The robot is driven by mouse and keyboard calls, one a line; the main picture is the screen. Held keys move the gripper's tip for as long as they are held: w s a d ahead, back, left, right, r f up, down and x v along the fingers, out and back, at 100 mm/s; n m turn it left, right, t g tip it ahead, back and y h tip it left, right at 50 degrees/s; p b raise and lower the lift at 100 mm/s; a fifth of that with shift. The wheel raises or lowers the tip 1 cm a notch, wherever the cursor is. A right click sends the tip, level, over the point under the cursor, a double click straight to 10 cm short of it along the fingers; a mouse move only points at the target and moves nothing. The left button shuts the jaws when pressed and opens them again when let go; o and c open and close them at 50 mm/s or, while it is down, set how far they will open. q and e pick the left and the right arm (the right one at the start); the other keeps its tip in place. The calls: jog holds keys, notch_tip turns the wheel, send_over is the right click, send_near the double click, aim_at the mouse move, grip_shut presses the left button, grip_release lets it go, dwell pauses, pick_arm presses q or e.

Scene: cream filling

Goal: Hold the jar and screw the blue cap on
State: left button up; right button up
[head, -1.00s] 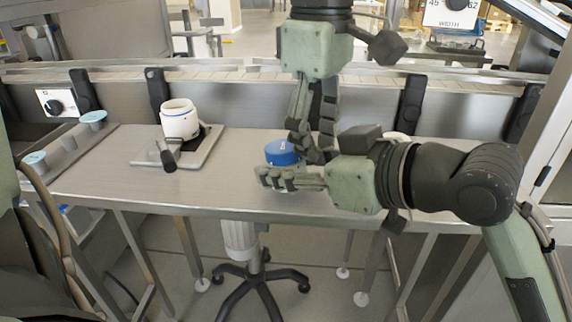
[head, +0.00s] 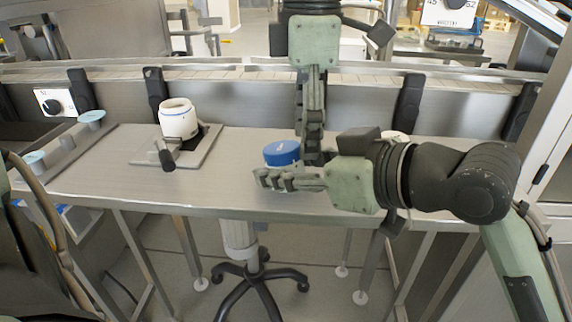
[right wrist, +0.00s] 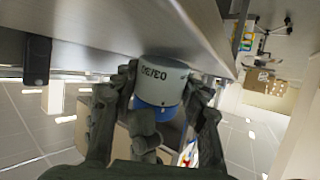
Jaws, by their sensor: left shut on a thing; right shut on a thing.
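The blue cap (head: 282,153) sits on top of the jar at the middle of the bench, and the right gripper hides most of the jar in the head view. In the right wrist view the pale jar (right wrist: 163,78) with dark lettering is between the fingers, with the blue cap (right wrist: 160,108) below it in the picture. My right gripper (head: 262,180) is shut on the jar from the right. My left gripper (head: 310,160) comes down from above, its fingers at the cap's right side, shut on the cap; its exact contact is partly hidden.
A white container (head: 178,122) stands on a metal plate (head: 203,155) with a dark-handled clamp at the left. Pale blue round pieces (head: 92,117) lie on a grey tray farther left. The bench (head: 130,185) is clear between plate and jar. A metal guard wall (head: 230,100) runs behind.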

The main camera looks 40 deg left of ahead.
pick_arm(q)
jog(key=n, duration=0.1)
jog(key=a+n, duration=0.1)
jog(key=n, duration=0.2)
jog(key=shift+w+a+f, duration=0.1)
jog(key=shift+w+a, duration=0.05)
jog(key=shift+a, duration=0.15)
jog(key=shift+n, duration=0.3)
jog(key=shift+w, duration=0.1)
